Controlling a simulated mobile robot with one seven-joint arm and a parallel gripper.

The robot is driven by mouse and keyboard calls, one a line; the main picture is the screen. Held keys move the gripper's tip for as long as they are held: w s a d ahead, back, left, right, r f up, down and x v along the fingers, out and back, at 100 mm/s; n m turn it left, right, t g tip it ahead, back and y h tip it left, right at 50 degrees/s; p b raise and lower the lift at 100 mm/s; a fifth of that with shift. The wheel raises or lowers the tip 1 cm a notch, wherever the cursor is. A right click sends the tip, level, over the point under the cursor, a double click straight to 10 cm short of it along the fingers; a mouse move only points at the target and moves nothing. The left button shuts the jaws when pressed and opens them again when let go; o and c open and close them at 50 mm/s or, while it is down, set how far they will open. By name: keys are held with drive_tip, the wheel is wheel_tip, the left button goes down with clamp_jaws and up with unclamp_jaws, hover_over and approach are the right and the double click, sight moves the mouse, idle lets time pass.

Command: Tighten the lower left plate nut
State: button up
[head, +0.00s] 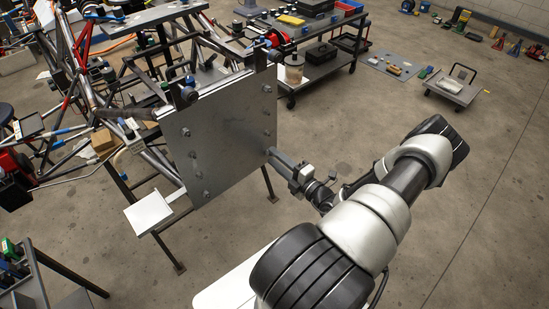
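A flat grey metal plate (228,135) stands nearly upright on a dark frame, with several nuts or bolt heads down its left and right sides. The lower left plate nut (206,193) is near the plate's bottom left corner, uncovered. My gripper (275,155) is at the plate's lower right edge, across the plate from that nut. Its fingertips are close to or against the plate edge; contact is unclear. The fingers are too small to tell whether they are open or shut, or whether they hold anything.
A small white tray (149,212) juts out below the plate's left side. The tube chassis (90,95) crowds the area behind and left. A tool cart (325,55) stands behind the plate.

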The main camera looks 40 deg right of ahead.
drive_tip(key=s+d, duration=0.1)
drive_tip(key=s, duration=1.5)
drive_tip(key=shift+s+d, duration=0.15)
drive_tip(key=shift+s, duration=0.05)
drive_tip(key=shift+r, duration=0.1)
